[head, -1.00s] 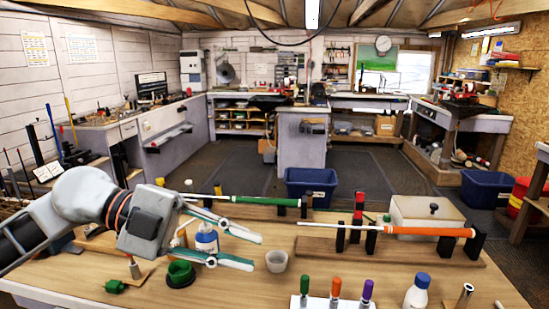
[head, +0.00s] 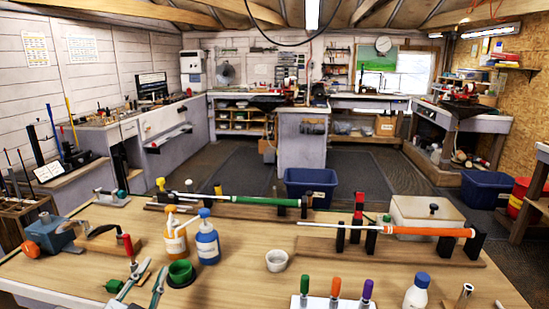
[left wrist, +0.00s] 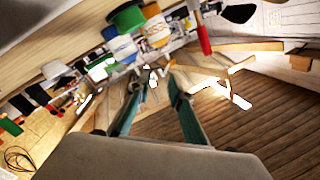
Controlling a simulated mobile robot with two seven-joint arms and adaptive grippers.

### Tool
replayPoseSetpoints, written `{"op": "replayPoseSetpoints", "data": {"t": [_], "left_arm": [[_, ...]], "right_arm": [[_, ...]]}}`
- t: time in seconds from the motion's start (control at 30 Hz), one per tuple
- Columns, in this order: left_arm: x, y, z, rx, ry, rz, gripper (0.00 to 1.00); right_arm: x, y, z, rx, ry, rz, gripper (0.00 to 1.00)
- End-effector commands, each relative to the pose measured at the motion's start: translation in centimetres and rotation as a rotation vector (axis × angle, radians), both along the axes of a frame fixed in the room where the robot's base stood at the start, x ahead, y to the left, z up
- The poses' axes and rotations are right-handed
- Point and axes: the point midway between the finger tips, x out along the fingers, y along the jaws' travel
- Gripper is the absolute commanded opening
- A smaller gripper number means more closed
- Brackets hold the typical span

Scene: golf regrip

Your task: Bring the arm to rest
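My left gripper (head: 157,267) shows only as two teal fingers at the bottom left of the head view, over or in front of the bench edge. The fingers are apart with nothing between them. In the left wrist view its fingers (left wrist: 156,78) also stand apart, pointing away from the camera. The rest of the left arm is out of the head view. My right gripper is in neither view. A club with a green grip (head: 265,201) lies in a rear stand, and one with an orange grip (head: 430,231) lies in a front stand.
Several handled tools stand at the front. The bench middle is mostly clear.

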Motion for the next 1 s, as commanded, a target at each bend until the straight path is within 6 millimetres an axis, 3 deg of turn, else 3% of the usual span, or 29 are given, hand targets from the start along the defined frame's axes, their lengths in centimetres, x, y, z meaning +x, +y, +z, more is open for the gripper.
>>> {"op": "replayPoseSetpoints", "data": {"t": [0.03,0.1,0.3,0.5,0.8,1.0], "left_arm": [[-1.4,1.4,-2.9,0.013,0.092,0.048,0.21],[-3.4,3.2,-6.6,0.045,0.22,0.108,0.21],[-9.3,6.7,-13.8,0.125,0.499,0.202,0.21],[-14.0,8.5,-17.9,0.182,0.686,0.238,0.21],[-20.5,10.2,-21.8,0.251,0.912,0.257,0.21],[-18.8,7.5,-25.4,0.168,0.862,0.182,0.21]], "right_arm": [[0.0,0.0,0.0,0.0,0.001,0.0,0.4],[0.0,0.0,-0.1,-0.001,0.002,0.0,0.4],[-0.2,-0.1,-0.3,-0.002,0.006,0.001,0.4],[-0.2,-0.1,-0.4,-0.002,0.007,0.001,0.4],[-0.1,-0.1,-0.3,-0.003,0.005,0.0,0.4],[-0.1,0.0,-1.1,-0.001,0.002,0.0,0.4]]}}
